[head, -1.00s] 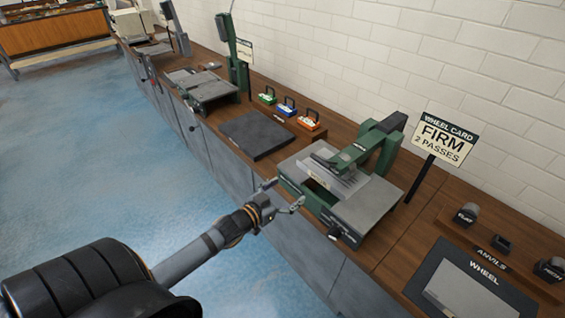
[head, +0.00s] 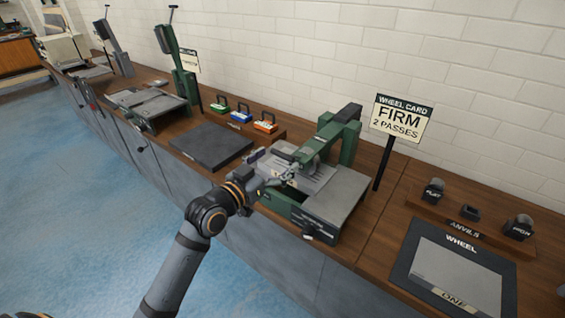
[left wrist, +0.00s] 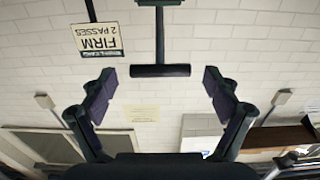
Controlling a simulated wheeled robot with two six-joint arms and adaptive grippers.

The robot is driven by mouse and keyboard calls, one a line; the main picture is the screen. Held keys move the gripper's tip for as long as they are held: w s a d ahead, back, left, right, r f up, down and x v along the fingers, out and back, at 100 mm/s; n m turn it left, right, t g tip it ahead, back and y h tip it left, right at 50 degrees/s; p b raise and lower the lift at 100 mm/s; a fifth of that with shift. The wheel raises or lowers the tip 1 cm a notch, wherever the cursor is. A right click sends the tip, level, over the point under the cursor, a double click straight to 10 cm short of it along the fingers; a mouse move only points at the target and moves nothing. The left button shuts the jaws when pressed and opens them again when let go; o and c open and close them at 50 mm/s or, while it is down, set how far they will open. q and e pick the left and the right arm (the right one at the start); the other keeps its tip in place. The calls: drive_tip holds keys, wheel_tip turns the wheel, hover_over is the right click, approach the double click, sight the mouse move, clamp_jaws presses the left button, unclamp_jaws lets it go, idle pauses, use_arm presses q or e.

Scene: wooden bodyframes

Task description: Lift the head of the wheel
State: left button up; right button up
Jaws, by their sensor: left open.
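The wheel (head: 338,192) is a green-framed machine with a grey bed on the bench. Its green head (head: 318,147) is down over a ridged grey sheet (head: 312,178). My left gripper (head: 278,166) is at the near end of the head, partly covering it. In the left wrist view, my left gripper (left wrist: 159,84) is open and empty. A dark crossbar handle (left wrist: 160,71) on a thin stem lies ahead, between the two fingertips, with a gap on each side. Whether it is within the fingers' reach I cannot tell. My right gripper is out of view.
The wheel card sign (head: 401,118) reads FIRM, 2 PASSES, and stands behind the machine. A dark flat plate (head: 210,146) and three coloured boxes (head: 240,117) are to the left.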

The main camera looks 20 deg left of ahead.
use_arm(q)
drive_tip(key=shift+w+d+r, duration=0.15)
drive_tip(key=shift+w+d, duration=0.1)
drive_tip(key=shift+w, duration=0.4)
drive_tip(key=shift+w+d, duration=0.25)
drive_tip(key=shift+w, duration=0.4)
